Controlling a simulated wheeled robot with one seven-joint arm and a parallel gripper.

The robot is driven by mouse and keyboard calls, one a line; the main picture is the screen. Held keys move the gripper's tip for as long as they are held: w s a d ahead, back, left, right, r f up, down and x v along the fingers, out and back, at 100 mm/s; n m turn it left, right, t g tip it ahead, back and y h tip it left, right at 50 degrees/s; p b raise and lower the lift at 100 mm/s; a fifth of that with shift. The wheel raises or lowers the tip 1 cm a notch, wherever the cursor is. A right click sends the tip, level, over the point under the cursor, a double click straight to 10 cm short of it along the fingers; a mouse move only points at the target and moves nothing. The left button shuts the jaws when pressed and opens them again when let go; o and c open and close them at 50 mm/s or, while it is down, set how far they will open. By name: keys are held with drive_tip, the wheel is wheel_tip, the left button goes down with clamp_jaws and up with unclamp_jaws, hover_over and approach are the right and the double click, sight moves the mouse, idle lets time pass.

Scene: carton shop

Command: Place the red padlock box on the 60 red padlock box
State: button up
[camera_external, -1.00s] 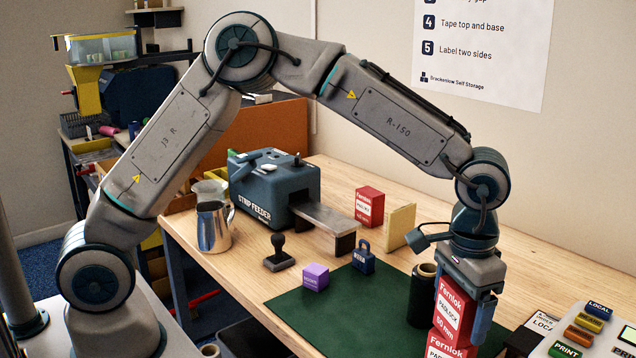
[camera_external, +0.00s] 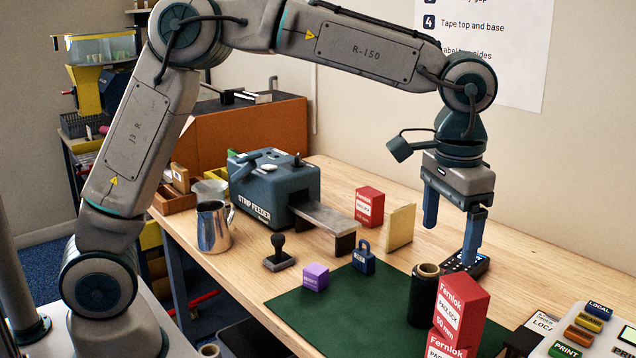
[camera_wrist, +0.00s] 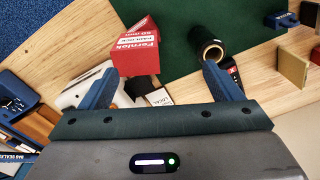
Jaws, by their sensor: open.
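A red Fernlok padlock box (camera_external: 461,306), its label seeming to read 50 mm, stands on top of another red Fernlok padlock box (camera_external: 451,344) at the front right. The lower box is cut off by the frame edge, so its size marking is hidden. The upper box looks upright and roughly lined up with the lower one. In the wrist view a red padlock box (camera_wrist: 135,58) shows at upper left. My gripper (camera_external: 452,240) is open and empty, above and behind the stack; its fingers also show in the wrist view (camera_wrist: 160,75). A third red padlock box (camera_external: 369,207) stands farther back.
A dark roll (camera_external: 423,295) stands close left of the stack on the green mat (camera_external: 345,312). A blue padlock (camera_external: 363,257), purple box (camera_external: 315,277), stamp (camera_external: 279,254) and tan block (camera_external: 400,227) stand nearby. A label panel (camera_external: 595,330) is at right.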

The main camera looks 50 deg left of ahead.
drive_tip(key=s+a+r+n+t, duration=0.1)
drive_tip(key=s+a+r, duration=0.15)
drive_tip(key=a, duration=1.05)
drive_tip(key=s+a+f+n+t, duration=0.1)
drive_tip(key=s+a+f+n, duration=0.2)
drive_tip(key=s+a, duration=1.2)
drive_tip(key=a+f, duration=0.1)
drive_tip(key=a, duration=0.3)
drive_tip(key=shift+s+a+f+t, duration=0.15)
drive_tip(key=shift+s+f+t, duration=0.1)
drive_tip(key=shift+t, duration=0.15)
